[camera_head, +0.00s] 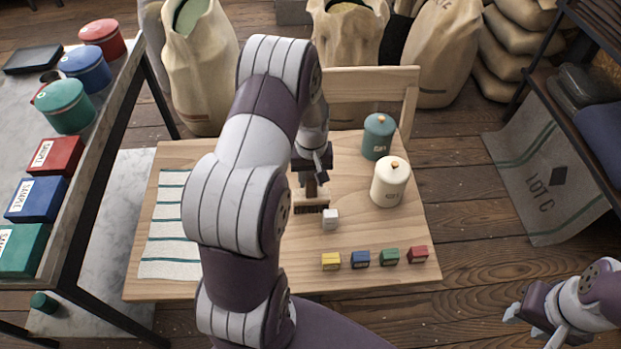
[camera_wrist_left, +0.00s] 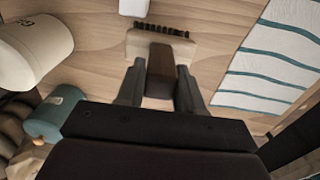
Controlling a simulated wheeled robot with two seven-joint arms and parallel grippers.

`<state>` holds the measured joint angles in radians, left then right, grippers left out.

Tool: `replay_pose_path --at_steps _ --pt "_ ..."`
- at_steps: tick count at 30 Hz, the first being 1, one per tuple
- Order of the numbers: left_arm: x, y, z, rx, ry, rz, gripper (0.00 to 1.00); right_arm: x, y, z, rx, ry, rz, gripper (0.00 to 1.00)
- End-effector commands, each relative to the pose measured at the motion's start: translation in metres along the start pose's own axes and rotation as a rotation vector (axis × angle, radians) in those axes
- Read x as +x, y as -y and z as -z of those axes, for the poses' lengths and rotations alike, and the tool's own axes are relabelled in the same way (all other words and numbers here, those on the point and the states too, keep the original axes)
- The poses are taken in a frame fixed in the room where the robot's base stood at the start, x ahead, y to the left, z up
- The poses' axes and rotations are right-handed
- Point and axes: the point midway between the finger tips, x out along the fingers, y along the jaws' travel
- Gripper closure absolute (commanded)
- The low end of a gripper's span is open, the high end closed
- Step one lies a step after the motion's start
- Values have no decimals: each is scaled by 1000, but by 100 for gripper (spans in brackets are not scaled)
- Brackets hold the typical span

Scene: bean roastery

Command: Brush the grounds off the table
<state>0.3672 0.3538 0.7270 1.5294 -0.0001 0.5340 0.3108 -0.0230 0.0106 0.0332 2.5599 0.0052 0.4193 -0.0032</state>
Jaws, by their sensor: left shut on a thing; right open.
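My left gripper (camera_head: 312,172) is over the middle of the wooden table (camera_head: 315,283), shut on the handle of a wooden brush (camera_head: 311,203) with dark bristles. In the left wrist view the brush head (camera_wrist_left: 162,46) lies across in front of the fingers (camera_wrist_left: 160,85), its bristles pointing away from them. The brush is low at the tabletop; I cannot tell whether the bristles touch it. I can make out no grounds on the visible wood; my left arm hides part of the table. My right gripper (camera_head: 537,312) is open and empty, off the table's right side.
A white cube (camera_head: 330,220) stands close to the brush. A striped towel (camera_head: 165,230) lies at left. A teal canister (camera_head: 377,138) and a cream canister (camera_head: 390,183) stand at right. Yellow (camera_head: 331,262), blue (camera_head: 361,260), green (camera_head: 389,257) and red (camera_head: 417,255) boxes line the front.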

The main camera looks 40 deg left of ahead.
Motion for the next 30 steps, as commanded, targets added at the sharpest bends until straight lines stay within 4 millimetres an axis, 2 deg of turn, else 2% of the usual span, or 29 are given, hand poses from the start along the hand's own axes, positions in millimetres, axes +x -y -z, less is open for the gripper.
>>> replay_pose_path --at_steps 1,15,30 --pt "-10 -1 1 1 -3 -1 92 -8 0 1 0 0 0 57" --pt "-50 -4 6 6 -4 -1 92 -42 0 5 0 0 0 57" --pt "-53 -4 6 7 -3 -1 92 -44 0 5 0 0 0 57"
